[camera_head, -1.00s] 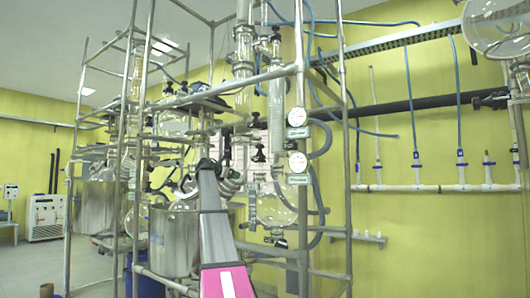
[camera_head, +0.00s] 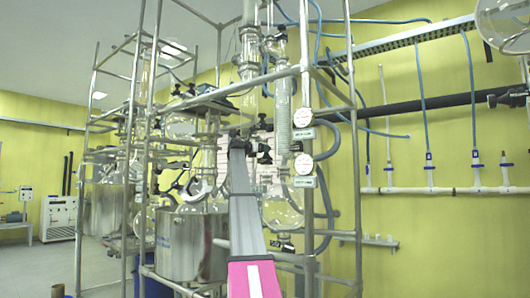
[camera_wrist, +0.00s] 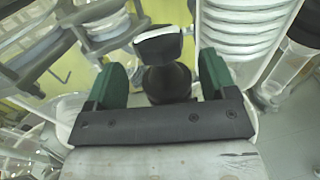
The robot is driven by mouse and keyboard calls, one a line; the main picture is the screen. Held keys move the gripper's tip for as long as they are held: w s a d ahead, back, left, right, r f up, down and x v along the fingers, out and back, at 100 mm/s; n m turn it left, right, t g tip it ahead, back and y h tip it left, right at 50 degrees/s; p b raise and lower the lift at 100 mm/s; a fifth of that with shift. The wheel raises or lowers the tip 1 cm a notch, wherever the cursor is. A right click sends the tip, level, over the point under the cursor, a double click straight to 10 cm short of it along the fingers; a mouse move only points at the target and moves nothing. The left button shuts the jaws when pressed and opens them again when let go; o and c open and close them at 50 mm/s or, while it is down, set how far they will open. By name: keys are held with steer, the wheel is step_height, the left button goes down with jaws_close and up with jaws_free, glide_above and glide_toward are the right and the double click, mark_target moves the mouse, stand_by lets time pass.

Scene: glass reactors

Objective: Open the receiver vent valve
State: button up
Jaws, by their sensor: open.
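The fingers are open, with a gap showing on each side of the knob. In the head view my gripper (camera_head: 239,145) is at the far end of my arm, beside a small black valve part (camera_head: 263,152) above the round glass receiver flask (camera_head: 283,208). I cannot tell there which part is the vent valve, as my arm covers some of the glassware.
Metal frame posts (camera_head: 306,90) stand close to the right of my arm. A steel vessel (camera_head: 190,245) stands to its left. Two round gauges (camera_head: 304,164) hang on the frame. In the wrist view ribbed white glassware (camera_wrist: 240,30) is close to the right finger.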

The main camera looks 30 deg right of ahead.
steer(key=shift+x, duration=1.55)
steer(key=c, duration=0.9)
steer(key=shift+s+n+t, duration=0.1)
steer(key=shift+n+t, duration=0.3)
steer(key=shift+t, duration=0.2)
steer(key=n+t, duration=0.1)
steer(key=t+y, duration=0.1)
steer(key=shift+s+f+n+t, duration=0.1)
steer(key=shift+s+n+t, duration=0.05)
steer(key=shift+n+t, duration=0.2)
steer(key=shift+s+d+n+t+y, duration=0.1)
steer(key=shift+n+t+y, duration=1.15)
steer(key=shift+t, duration=0.25)
steer(key=shift+d+n+t+y, duration=0.1)
steer(key=shift+n+t+y, duration=1.15)
steer(key=shift+t, duration=0.2)
steer(key=shift+n+t+y, duration=0.25)
steer(key=shift+t+y, duration=0.05)
steer(key=shift+y, duration=0.1)
